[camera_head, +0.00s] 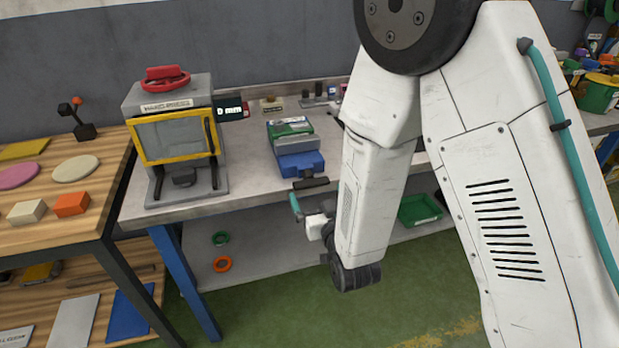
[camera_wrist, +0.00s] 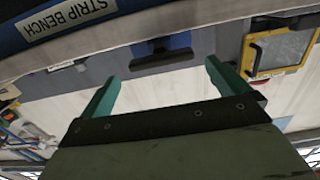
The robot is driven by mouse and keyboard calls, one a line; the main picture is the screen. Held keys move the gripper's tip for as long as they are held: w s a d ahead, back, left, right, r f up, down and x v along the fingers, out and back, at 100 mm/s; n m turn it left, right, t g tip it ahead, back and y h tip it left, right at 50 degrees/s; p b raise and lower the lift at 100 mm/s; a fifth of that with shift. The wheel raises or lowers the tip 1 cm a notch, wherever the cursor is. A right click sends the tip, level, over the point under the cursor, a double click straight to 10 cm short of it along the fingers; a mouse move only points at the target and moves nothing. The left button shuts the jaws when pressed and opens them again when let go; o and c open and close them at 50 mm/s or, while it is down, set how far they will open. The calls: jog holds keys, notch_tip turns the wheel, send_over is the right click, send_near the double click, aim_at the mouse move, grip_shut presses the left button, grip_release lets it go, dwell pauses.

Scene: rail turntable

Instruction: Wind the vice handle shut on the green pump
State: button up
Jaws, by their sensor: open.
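The blue vice (camera_head: 300,164) stands on the grey bench. The green pump (camera_head: 289,127) sits at its top, beside a grey block; I cannot tell how tightly the jaws hold it. The vice handle (camera_head: 311,184) is a dark bar at the vice's front, lying about level. My gripper (camera_head: 296,203) is just in front of and below the handle, partly hidden by my arm. In the wrist view my gripper (camera_wrist: 162,70) is open, its two green fingers wide apart. The handle (camera_wrist: 163,61) shows between and just beyond the fingertips, apart from them.
A hand press (camera_head: 172,140) with a yellow-framed guard stands left of the vice. A wooden table (camera_head: 100,190) with loose blocks and discs is further left. A green bin (camera_head: 418,210) and rings (camera_head: 222,264) lie on the shelf below. Green floor is clear in front.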

aim_at(310, 178)
jog(key=shift+w+a+r, duration=0.1)
jog(key=shift+w+a, duration=0.05)
jog(key=x, duration=0.7)
jog(key=shift+w, duration=0.2)
jog(key=c, duration=0.8)
